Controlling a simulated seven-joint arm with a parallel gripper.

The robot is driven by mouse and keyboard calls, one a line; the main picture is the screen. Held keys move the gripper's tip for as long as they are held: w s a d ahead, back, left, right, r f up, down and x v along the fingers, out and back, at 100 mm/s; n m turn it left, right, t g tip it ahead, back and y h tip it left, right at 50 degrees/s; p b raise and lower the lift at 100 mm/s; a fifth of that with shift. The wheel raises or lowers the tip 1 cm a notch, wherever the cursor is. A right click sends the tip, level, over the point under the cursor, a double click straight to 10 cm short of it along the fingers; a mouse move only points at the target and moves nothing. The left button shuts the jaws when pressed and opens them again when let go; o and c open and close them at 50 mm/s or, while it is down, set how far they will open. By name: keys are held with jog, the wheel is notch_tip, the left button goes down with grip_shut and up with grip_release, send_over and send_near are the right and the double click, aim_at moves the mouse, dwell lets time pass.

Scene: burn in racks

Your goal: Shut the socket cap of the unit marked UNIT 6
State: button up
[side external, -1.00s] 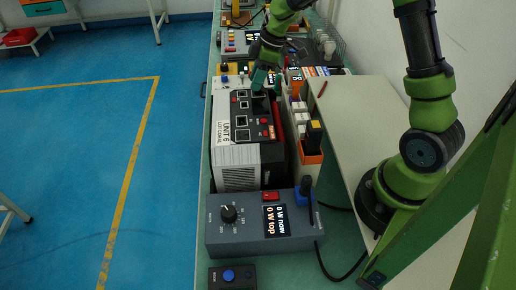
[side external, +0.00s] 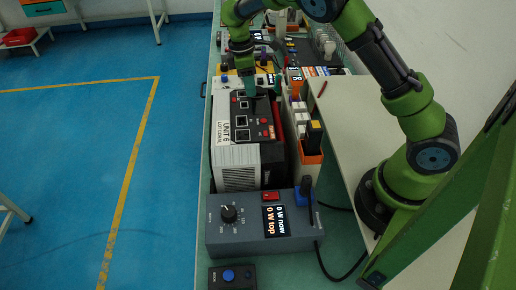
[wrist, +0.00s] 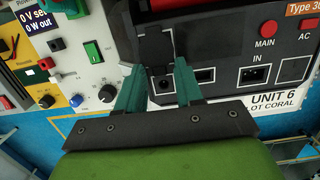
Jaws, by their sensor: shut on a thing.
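The unit marked UNIT 6 (side external: 252,155) is a black and grey box with a white label, standing on the bench; its label (wrist: 272,97) also shows in the wrist view. Its dark socket cap (wrist: 156,46) is raised off the panel, with the round socket (wrist: 163,84) uncovered below it. My gripper (wrist: 157,66) has its teal fingers on either side of the cap and is shut on it. In the side external view, my gripper (side external: 251,92) is over the far part of the unit's top, where the fingers partly hide the cap.
A pale panel with knobs and a green switch (wrist: 93,51) stands close beside the unit. A red MAIN button (wrist: 267,29) is on the unit. An orange holder (side external: 311,157) stands to its right, and a grey control box (side external: 240,238) in front.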

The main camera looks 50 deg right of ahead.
dwell(0.3)
jog(key=o, duration=1)
jog(key=shift+o, duration=0.2)
jog(key=shift+r, duration=0.1)
notch_tip(320, 180, up, 16)
jog(key=w+a, duration=0.1)
jog(key=shift+w+a+r, duration=0.25)
jog(key=shift+w+a, duration=0.1)
